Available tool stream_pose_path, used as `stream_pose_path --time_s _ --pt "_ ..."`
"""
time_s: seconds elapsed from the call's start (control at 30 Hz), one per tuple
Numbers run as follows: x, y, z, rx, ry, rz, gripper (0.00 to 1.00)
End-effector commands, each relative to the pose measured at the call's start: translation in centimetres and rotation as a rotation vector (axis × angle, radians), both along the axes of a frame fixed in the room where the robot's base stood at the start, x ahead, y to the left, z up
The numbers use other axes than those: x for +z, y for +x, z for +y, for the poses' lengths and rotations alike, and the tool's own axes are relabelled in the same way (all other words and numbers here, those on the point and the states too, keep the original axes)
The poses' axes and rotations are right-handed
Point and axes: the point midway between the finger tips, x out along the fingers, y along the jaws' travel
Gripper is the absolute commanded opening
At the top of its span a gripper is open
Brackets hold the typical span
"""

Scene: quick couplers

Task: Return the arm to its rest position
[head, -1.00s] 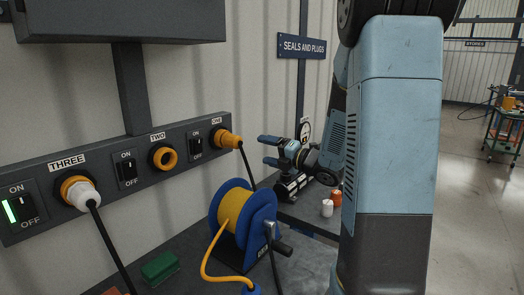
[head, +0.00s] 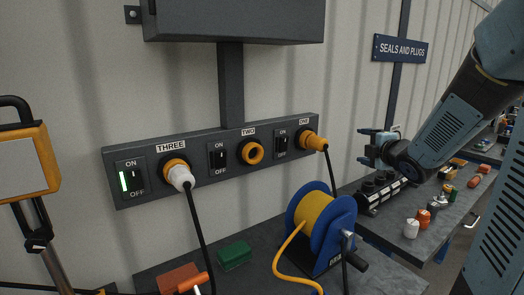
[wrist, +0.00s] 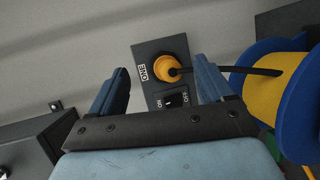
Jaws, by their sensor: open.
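My gripper (head: 363,147) is at the right in the head view, open and empty, in front of the wall and to the right of socket ONE. My arm (head: 445,125) reaches in from the right edge. In the wrist view my two blue fingers (wrist: 160,78) stand apart. Between and beyond them shows the orange plug (wrist: 167,68) at ONE, with its black cable. The plug also shows in the head view (head: 314,141). The fingers are apart from it.
The panel (head: 132,163) has sockets THREE, TWO and ONE; a white plug (head: 179,177) is in THREE. A blue reel (head: 345,218) stands on the bench below. Small caps (head: 411,229) and a black rack (head: 376,195) stand on the right-hand bench. A work lamp (head: 25,165) is at left.

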Motion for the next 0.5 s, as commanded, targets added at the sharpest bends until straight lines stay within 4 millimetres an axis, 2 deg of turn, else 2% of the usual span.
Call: stream_pose_path --time_s 0.1,0.27,0.5 --pt "1.2 -1.4 -0.4 -0.128 0.104 0.068 0.80" --pt "2.1 -4.0 -0.9 -0.306 0.272 0.167 0.80" --pt "2.3 -9.4 -0.6 -0.557 0.557 0.316 0.80"
